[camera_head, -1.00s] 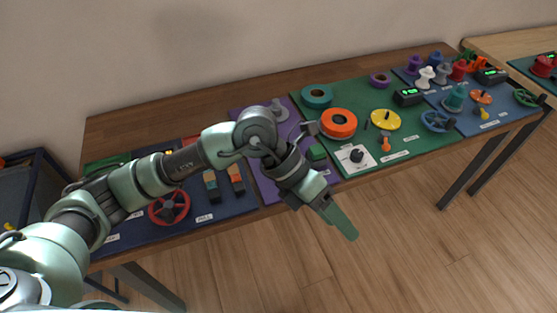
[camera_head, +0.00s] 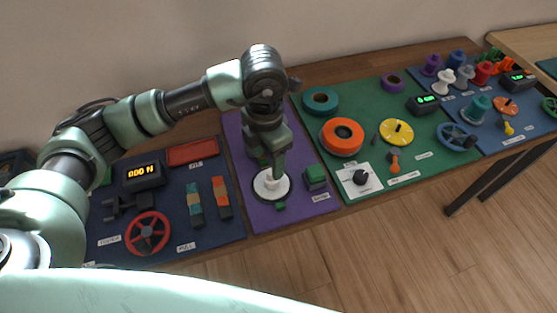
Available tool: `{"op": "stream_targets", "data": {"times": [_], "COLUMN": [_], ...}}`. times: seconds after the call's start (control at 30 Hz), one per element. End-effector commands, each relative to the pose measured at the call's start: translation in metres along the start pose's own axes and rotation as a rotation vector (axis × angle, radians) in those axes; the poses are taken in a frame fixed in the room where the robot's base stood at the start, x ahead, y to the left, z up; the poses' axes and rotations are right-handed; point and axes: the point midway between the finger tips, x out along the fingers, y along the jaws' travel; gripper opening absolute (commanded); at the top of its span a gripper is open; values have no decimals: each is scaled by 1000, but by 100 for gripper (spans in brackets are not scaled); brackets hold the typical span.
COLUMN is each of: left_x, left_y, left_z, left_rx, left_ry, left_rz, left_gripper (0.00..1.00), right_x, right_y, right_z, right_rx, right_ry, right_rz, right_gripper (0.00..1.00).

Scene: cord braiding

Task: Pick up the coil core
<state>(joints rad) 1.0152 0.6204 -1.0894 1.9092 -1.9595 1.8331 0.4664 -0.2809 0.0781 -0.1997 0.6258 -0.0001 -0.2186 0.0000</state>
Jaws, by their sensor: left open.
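A pale round disc with a dark rim (camera_head: 281,190) and a short white post lies on the purple mat (camera_head: 238,200). It may be the coil core; no label shows on it. My left gripper (camera_head: 272,170) points down right above it, with its fingers at the post. The gripper is open; whether a finger touches the post cannot be told. The gripper and arm hide the back part of the mat. My right gripper is out of view.
A green block (camera_head: 316,177) stands close right of the disc. The left navy board holds a red wheel (camera_head: 147,234) and two coloured blocks. The green mat holds an orange ring (camera_head: 341,136), a teal ring (camera_head: 320,101) and a white dial plate (camera_head: 359,181).

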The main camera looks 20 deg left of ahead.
Motion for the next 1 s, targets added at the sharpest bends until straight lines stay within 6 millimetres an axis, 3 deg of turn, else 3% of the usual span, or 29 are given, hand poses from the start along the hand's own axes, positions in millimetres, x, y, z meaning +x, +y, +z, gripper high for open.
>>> {"op": "stream_targets", "data": {"times": [0.17, 0.47, 0.7, 0.93, 0.97, 1.0], "left_x": [11, 46, 76, 79, 78, 78], "left_y": [-1, -2, -3, -2, -2, -2], "left_z": [0, 6, 8, 8, 8, 8], "left_rx": [-1, -1, 0, 1, 1, 1], "left_ry": [2, 3, 1, -1, -1, -1], "left_rz": [-3, -5, -3, -3, -3, -3], "left_gripper": [59, 59, 59, 59, 56, 45], "right_x": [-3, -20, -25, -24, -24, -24], "right_y": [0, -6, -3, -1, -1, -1], "right_z": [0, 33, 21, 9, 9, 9], "right_rx": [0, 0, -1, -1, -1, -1], "right_ry": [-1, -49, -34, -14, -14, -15], "right_rz": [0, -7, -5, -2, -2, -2], "right_gripper": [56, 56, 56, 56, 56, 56]}}
